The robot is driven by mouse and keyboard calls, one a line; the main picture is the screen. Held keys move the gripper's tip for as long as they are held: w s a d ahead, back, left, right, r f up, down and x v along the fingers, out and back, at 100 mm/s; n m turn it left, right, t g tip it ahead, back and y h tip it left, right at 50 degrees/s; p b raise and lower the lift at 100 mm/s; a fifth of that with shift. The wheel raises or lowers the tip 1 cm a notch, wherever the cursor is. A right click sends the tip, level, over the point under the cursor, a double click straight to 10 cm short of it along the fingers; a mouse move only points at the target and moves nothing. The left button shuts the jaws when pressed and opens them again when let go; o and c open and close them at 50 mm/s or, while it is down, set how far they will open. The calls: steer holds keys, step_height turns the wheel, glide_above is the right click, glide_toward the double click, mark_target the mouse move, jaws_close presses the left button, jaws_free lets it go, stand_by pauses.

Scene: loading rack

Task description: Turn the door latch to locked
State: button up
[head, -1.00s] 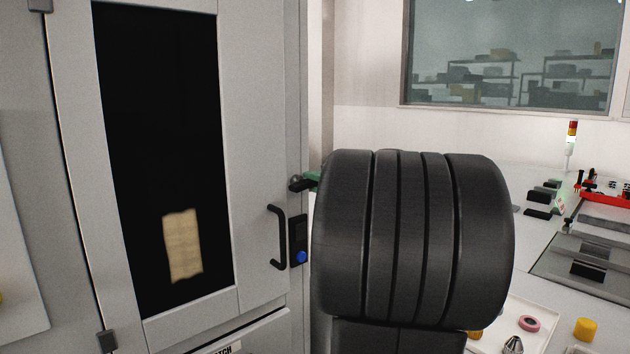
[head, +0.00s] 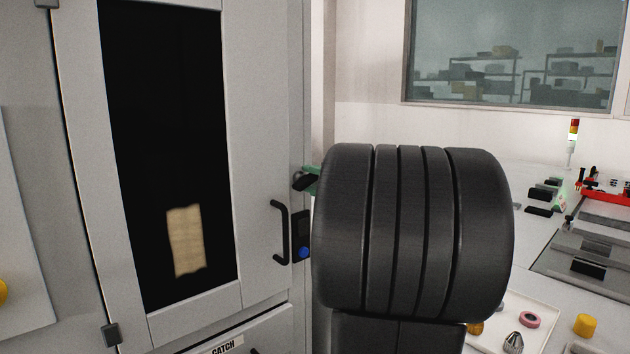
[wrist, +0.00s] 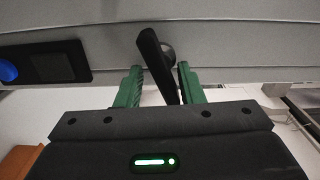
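The door latch (wrist: 152,58) is a dark lever on a round pivot at the door's edge. In the wrist view it slants between the two green fingers of my gripper (wrist: 159,67), which are apart, one on each side. The lever's lower end lies close to the right finger; I cannot tell whether they touch. In the head view the latch (head: 303,181) shows tilted beside a bit of green finger (head: 314,180). My arm hides the rest of the gripper there. The cabinet door (head: 262,120) looks closed, with a dark window.
A black door handle (head: 281,232) and a dark panel with a blue button (head: 304,252) sit just below the latch. The button also shows in the wrist view (wrist: 8,71). On the right, a bench holds a white tray (head: 543,318) and a yellow cap (head: 586,325).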

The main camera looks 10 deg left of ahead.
steer(key=shift+w+d, duration=0.1)
steer(key=shift+d, duration=0.1)
steer(key=shift+d, duration=0.25)
steer(key=b+v, duration=0.1)
steer(key=v, duration=1.2)
steer(key=shift+s+b, duration=0.25)
steer(key=shift+b, duration=0.05)
